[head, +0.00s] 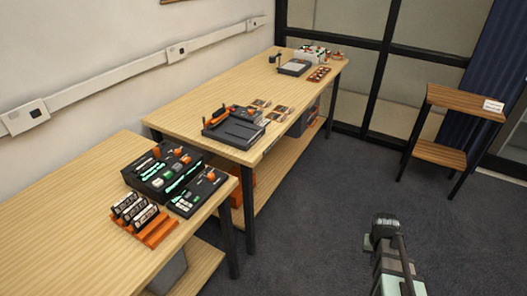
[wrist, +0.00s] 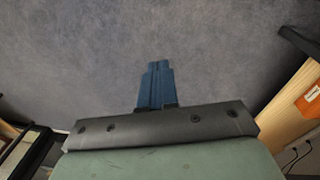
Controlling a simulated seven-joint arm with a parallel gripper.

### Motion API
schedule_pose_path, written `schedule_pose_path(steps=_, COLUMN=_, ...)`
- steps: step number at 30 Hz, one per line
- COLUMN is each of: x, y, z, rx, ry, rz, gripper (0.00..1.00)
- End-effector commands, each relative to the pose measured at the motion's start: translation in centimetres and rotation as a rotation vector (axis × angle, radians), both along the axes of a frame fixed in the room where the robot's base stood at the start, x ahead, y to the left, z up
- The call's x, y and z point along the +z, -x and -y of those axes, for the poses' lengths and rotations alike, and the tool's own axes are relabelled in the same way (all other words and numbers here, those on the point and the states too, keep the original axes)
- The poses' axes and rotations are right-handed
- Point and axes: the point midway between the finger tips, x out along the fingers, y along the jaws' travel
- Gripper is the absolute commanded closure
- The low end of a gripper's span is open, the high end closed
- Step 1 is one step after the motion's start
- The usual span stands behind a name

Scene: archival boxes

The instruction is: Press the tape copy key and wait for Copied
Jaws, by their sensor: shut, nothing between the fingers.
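On the near table, a black console (head: 163,172) carries orange knobs and green-lit strips. A smaller black unit (head: 199,191) with an orange knob and pale keys sits at its right front. Which key is the tape copy key is too small to tell, and no "Copied" text can be read. An orange rack (head: 158,238) holding several upright black-and-white cassettes stands in front of them. My gripper (wrist: 157,65) shows its blue fingers shut and empty over the grey floor in the wrist view. My arm is at the lower right of the head view, well apart from the consoles.
A farther table (head: 200,100) holds a black tray device (head: 233,131), small cards and a scale-like device (head: 294,67). A wooden side stand (head: 466,102) is at the right. The carpet (head: 310,210) between the tables and my arm is clear.

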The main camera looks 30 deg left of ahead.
Motion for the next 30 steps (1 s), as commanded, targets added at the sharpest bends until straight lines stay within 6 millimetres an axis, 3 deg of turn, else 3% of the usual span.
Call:
schedule_pose_path(steps=1, x=0.8, y=-1.3, z=-1.7, rx=0.026, ry=0.008, rz=0.019, gripper=1.00)
schedule_pose_path(steps=6, x=3.3, y=-4.0, z=-6.6, rx=0.096, ry=0.034, rz=0.074, gripper=1.00)
schedule_pose_path(steps=15, x=7.3, y=-6.9, z=-16.1, rx=0.220, ry=0.077, rz=0.162, gripper=1.00)
schedule_pose_path(steps=23, x=10.9, y=-7.8, z=-25.0, rx=0.321, ry=0.106, rz=0.238, gripper=1.00)
schedule_pose_path(steps=30, x=14.6, y=-7.4, z=-33.7, rx=0.410, ry=0.124, rz=0.312, gripper=1.00)
